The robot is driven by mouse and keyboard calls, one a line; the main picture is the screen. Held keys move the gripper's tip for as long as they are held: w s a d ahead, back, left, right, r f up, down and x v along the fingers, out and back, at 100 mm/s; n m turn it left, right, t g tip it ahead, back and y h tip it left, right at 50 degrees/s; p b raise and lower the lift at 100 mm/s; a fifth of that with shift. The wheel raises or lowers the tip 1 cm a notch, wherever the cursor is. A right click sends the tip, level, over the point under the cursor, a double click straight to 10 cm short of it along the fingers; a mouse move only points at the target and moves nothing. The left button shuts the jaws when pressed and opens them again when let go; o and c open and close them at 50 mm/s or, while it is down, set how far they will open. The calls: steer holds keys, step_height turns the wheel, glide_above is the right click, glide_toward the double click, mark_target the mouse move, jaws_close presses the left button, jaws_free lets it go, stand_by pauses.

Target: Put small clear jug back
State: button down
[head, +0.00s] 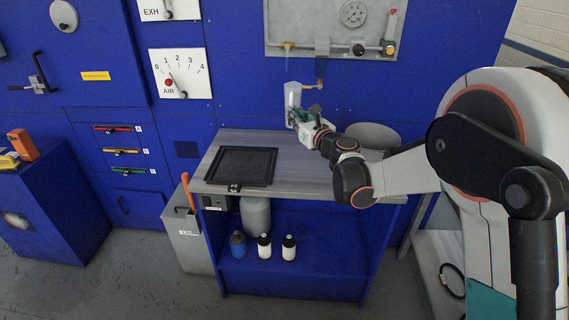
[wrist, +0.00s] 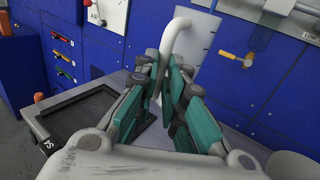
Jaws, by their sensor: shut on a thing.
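The small clear jug (head: 292,97) is held up above the back of the grey bench (head: 309,179), in front of the blue panel. My gripper (head: 302,118) is shut on its handle from the right. In the wrist view the pale curved handle (wrist: 178,29) runs down between the fingers of my gripper (wrist: 167,95). The jug's translucent body (wrist: 203,42) with faint marks is behind it, and it looks about upright. Its lower part is hidden by the fingers in the wrist view.
A black shallow tray (head: 247,151), seemingly empty, lies on the bench's left part. A grey round pot (head: 373,137) stands at the back right. A tap (head: 320,82) and gauge panel (head: 354,14) hang above. Bottles (head: 264,246) stand on the shelf below. The bench's middle is clear.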

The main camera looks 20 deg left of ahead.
steer(key=shift+g, duration=0.3)
steer(key=f+b, duration=0.2)
steer(key=f, duration=0.4)
steer(key=a+f+b, duration=0.1)
steer(key=f+b, duration=0.1)
steer(key=f, duration=0.5)
steer(key=f+b, duration=0.3)
steer(key=f, duration=0.3)
steer(key=shift+w+a+f, duration=0.2)
steer(key=shift+a, duration=0.15)
steer(key=shift+r, duration=0.15)
steer(key=c, duration=1.7)
jaws_free()
steer(key=shift+o, duration=0.2)
